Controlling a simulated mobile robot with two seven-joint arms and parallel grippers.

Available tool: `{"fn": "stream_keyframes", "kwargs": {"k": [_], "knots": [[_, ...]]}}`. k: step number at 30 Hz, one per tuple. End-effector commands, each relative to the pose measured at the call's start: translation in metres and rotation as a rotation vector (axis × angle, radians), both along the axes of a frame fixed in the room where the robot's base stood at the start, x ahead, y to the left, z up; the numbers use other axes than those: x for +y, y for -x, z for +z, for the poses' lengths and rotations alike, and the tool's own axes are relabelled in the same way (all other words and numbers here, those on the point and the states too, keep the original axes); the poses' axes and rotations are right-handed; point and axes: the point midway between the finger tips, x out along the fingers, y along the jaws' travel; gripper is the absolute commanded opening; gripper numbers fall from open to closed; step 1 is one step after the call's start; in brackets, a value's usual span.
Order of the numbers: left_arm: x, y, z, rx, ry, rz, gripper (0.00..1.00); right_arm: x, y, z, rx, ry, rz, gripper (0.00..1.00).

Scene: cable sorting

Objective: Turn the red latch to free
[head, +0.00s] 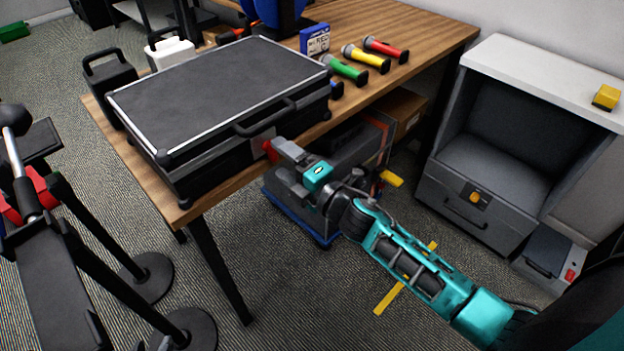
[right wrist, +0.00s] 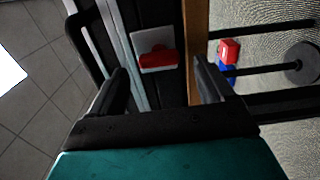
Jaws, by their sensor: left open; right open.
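The red latch (head: 268,150) is on the front side of a closed black case (head: 176,151) with silver edging, which lies on the wooden table. In the right wrist view the red latch (right wrist: 158,58) sits on a pale plate (right wrist: 145,39), its long side lying crosswise in the picture. My right gripper (head: 280,149) is open in front of the latch and partly hides it in the head view. In the right wrist view its two fingers (right wrist: 163,78) stand apart, with the latch between and beyond them; no contact shows. My left gripper is not in view.
A black case handle (head: 265,119) juts out above the latch. Black stands (head: 150,278) are at left, a grey cabinet (head: 468,206) at right.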

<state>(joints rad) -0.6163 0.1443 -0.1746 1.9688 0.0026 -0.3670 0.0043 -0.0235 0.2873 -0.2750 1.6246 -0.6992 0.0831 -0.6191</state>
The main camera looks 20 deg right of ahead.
Motion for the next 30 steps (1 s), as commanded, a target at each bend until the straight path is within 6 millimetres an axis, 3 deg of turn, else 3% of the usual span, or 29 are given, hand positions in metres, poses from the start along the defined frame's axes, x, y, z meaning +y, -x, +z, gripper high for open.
{"fn": "stream_keyframes", "kwargs": {"k": [9,15,21,30], "knots": [[0.001,0.001,-0.001,0.002,-0.002,0.000,0.43,-0.021,0.060,-0.001,0.002,0.002,0.000,0.81],[0.001,0.001,-0.002,0.004,-0.002,0.000,0.43,-0.031,0.087,-0.001,0.003,0.000,0.000,0.81],[0.001,0.002,-0.003,0.007,-0.002,0.001,0.43,-0.036,0.100,0.000,0.001,0.000,0.000,0.81],[0.000,0.001,-0.001,0.004,-0.001,0.000,0.43,-0.037,0.101,0.000,0.000,0.001,0.000,0.81]]}}
